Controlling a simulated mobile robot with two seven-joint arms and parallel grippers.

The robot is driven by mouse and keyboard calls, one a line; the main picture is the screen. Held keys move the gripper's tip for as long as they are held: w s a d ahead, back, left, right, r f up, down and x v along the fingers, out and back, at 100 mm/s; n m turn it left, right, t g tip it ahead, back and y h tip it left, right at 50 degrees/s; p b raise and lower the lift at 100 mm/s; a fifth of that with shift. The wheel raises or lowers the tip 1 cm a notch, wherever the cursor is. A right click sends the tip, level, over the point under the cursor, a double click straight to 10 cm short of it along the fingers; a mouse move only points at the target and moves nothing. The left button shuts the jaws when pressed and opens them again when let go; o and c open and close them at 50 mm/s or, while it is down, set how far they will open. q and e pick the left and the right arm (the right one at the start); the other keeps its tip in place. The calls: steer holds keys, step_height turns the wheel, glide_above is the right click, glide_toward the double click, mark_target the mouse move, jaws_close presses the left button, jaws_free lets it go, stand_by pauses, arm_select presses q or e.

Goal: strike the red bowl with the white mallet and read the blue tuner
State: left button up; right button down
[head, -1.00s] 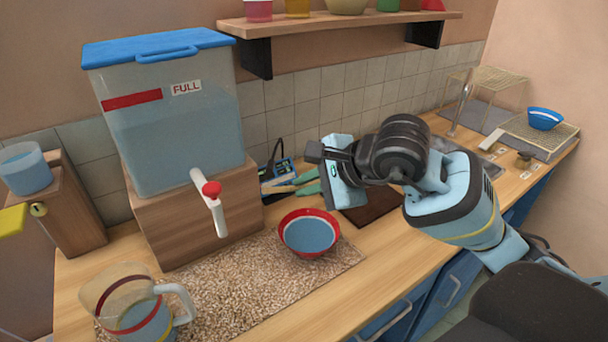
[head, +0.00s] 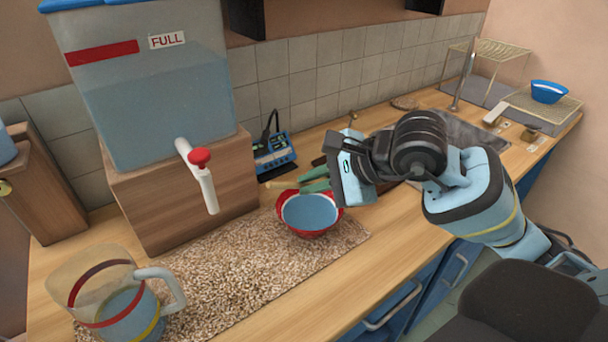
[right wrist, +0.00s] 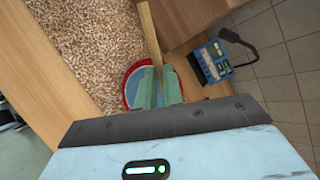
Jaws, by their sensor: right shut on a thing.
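The red bowl (head: 310,213) stands on the speckled mat with a bluish inside. My right gripper (head: 305,186) has green fingers, seen just above the bowl's back rim. It is shut on a pale wooden stick (right wrist: 148,30), apparently the mallet's handle; I see no white head on it. In the right wrist view the fingers (right wrist: 158,85) cover part of the bowl (right wrist: 127,90); contact is unclear. The blue tuner (head: 275,152) stands behind the bowl near the tiles. Its screen glows in the right wrist view (right wrist: 214,58), but I cannot read it. My left gripper is out of view.
A water dispenser (head: 150,95) with a red-topped tap stands on a wooden block (head: 150,215), left of the bowl. A clear jug (head: 95,268) is at the front left of the mat (head: 235,275). A blue bowl (head: 548,91) sits on a rack far right.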

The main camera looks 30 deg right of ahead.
arm_select(q)
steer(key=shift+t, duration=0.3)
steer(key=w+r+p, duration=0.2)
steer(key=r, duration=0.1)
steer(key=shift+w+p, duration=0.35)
steer(key=shift+p, duration=0.05)
arm_select(e)
step_height(320, 180, up, 4)
steer(key=shift+d+r, duration=0.15)
steer(key=shift+r, duration=0.1)
arm_select(q)
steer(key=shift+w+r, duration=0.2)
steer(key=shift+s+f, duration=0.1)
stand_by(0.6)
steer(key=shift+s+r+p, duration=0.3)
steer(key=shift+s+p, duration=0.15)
steer(key=shift+p, duration=0.15)
arm_select(e)
steer(key=shift+s+a+r+n+h, duration=0.15)
steer(key=shift+a+n+h, duration=0.25)
steer(key=shift+a+h, duration=0.2)
